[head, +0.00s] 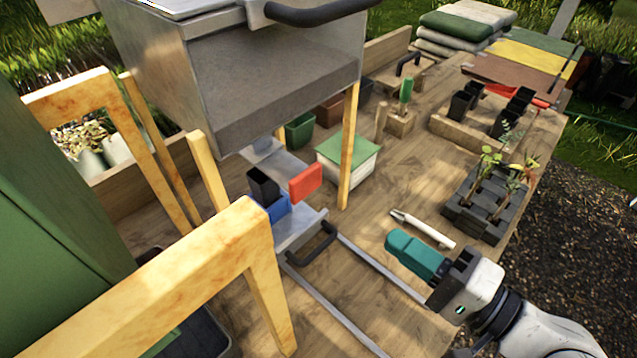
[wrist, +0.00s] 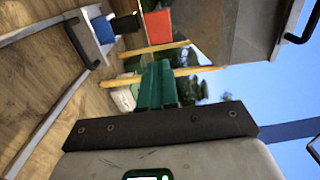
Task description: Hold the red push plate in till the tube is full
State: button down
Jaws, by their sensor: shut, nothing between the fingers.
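The red push plate (head: 306,182) stands under the grey metal hopper (head: 270,85), at the near side of its outlet. It also shows in the wrist view (wrist: 158,26). A black tube (head: 263,186) stands upright in a blue holder (head: 277,208) on a metal slide, just left of the plate. I cannot see how full the tube is. My gripper (head: 392,246), with teal fingers, is shut and empty. It is above the bench, right of the plate and clearly apart from it. In the wrist view the teal fingers (wrist: 156,85) point toward the hopper's underside.
The slide has a black handle (head: 313,246) and two metal rails running toward the front. Wooden posts (head: 349,145) hold the hopper. A white-handled tool (head: 422,229) lies beyond my gripper. A black tray of seedlings (head: 478,203) stands right. Bench between gripper and plate is mostly clear.

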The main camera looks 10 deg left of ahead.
aim_at(312, 183)
jog(key=p+x, duration=0.3)
jog(key=x, duration=1.1)
jog(key=shift+p, duration=0.4)
